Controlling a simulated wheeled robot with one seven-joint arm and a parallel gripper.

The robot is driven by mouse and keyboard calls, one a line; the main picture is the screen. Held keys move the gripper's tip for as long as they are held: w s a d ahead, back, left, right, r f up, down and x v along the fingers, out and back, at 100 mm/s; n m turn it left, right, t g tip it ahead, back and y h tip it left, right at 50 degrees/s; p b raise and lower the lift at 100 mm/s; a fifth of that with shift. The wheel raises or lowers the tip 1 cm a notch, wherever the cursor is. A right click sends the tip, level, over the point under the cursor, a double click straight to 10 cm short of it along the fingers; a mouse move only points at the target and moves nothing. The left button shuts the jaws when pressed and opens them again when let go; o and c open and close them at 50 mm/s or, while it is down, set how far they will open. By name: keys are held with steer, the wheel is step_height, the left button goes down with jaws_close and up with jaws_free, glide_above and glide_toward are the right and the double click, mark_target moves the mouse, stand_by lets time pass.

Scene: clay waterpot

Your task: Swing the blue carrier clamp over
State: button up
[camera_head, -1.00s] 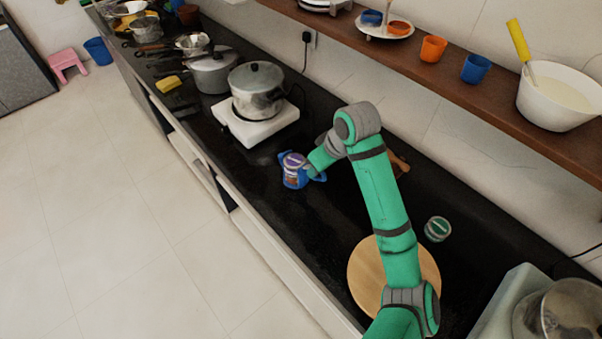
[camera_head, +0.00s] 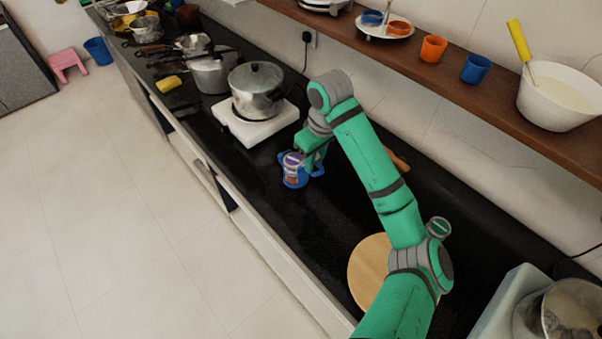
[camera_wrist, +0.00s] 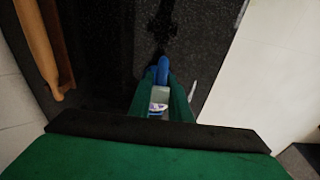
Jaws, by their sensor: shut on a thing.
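The blue carrier (camera_head: 297,183) stands on the black counter left of my arm, around a jar with a purple lid (camera_head: 292,160). My gripper (camera_head: 314,164) is at the carrier's right side, shut on a blue part that I take for the clamp. In the wrist view, my gripper's green fingers (camera_wrist: 161,82) close in on a blue piece (camera_wrist: 163,67). A pale jar part shows between the fingers. My gripper hides some of the carrier's right side, so the clamp's exact angle cannot be told.
A steel pot (camera_head: 257,90) on a white burner (camera_head: 262,128) stands just behind the carrier. A round wooden board (camera_head: 366,265) and a green-lidded jar (camera_head: 438,228) are near my arm. The counter's front edge is close to the carrier. A wooden shelf (camera_head: 420,72) runs along the wall.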

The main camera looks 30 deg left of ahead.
stand_by(0.3)
steer(key=shift+w+a+r+h, duration=0.1)
steer(key=shift+a+r+h, duration=0.15)
steer(key=shift+h, duration=0.25)
steer(key=shift+a+g+h, duration=0.2)
steer(key=shift+g+h, duration=0.1)
steer(key=shift+w+a+r+h, duration=0.25)
steer(key=shift+a+h, duration=0.2)
steer(key=shift+h, duration=0.15)
steer(key=shift+s, duration=0.1)
steer(key=shift+g, duration=0.3)
